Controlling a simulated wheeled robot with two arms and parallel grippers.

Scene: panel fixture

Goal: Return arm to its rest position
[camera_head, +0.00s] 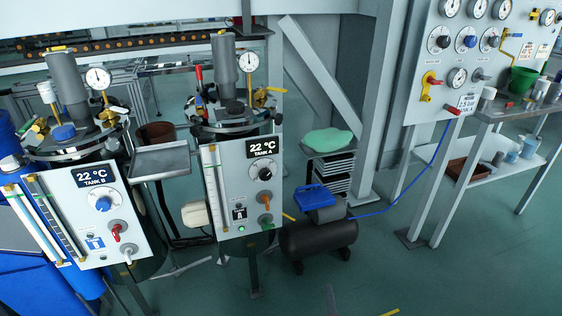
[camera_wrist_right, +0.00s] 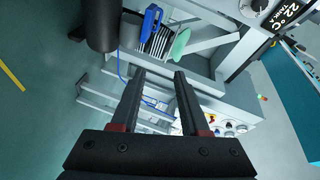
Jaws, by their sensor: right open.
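My right gripper (camera_wrist_right: 158,80) shows in the right wrist view with its two dark fingers apart. No object is between them, and the floor, frame and panel lie well beyond the tips. I cannot clearly make out a gripper in the head view. My left gripper is in neither view. The tank A panel (camera_head: 224,192) and the tank B panel (camera_head: 75,222) stand at the left of the head view, both reading 22 °C. Part of a tank panel (camera_wrist_right: 288,12) shows at the upper right of the wrist view.
A black compressor (camera_head: 318,240) sits on the floor, with a blue hose (camera_head: 410,189) running to the gauge panel (camera_head: 429,82). A green bowl-like item (camera_head: 327,140) rests on a small shelf. A side table (camera_head: 545,113) stands at right. The front floor (camera_head: 450,280) is largely clear.

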